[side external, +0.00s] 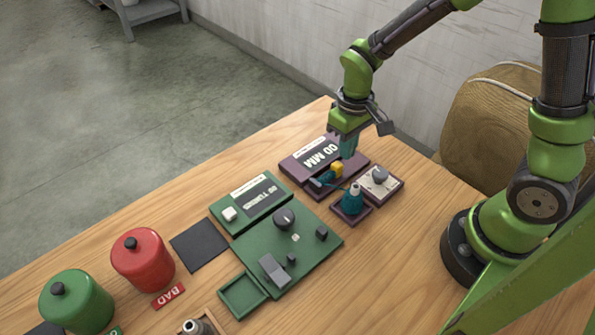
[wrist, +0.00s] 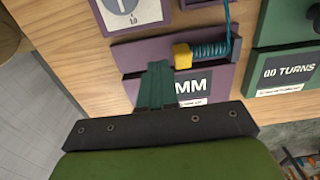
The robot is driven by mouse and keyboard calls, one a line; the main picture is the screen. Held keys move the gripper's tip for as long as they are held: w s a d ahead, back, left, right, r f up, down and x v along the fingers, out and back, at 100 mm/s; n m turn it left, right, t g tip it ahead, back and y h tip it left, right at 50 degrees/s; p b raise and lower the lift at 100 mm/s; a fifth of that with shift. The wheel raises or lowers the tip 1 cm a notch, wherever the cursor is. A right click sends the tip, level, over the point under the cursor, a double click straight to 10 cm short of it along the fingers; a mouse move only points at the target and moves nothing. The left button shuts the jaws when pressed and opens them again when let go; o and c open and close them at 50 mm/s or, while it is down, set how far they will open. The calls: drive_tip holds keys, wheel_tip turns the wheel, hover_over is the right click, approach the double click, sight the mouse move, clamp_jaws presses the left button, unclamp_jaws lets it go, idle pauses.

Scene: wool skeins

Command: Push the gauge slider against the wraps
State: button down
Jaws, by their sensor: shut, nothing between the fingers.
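The yellow gauge slider (wrist: 182,56) sits on the purple gauge (wrist: 142,57), and it also shows in the side view (side external: 337,170). The teal yarn wraps (wrist: 211,50) lie around the gauge's rod, just right of the slider in the wrist view. Slider and wraps look very close; I cannot tell if they touch. My gripper (wrist: 157,72) is shut and empty, its teal fingertips left of the slider and a little nearer the camera. In the side view my gripper (side external: 348,150) is low over the gauge, partly hiding its "00 MM" display (side external: 320,156).
A teal yarn cone (side external: 352,203) stands on a purple base, its strand running to the gauge. A dial box (side external: 380,184) is beside it. The green turns counter (side external: 250,203) and green winder plate (side external: 287,245) lie left. Red (side external: 143,260) and green (side external: 77,302) jars stand farther left.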

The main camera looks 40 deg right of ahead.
sight(339, 163)
drive_tip(key=shift+f, duration=0.15)
drive_tip(key=shift+f, duration=0.95)
drive_tip(key=shift+a, duration=1.1)
drive_tip(key=shift+d, duration=0.15)
drive_tip(key=shift+r, duration=0.15)
wheel_tip(339, 163, up, 8)
idle(0.5)
drive_tip(key=shift+d, duration=0.1)
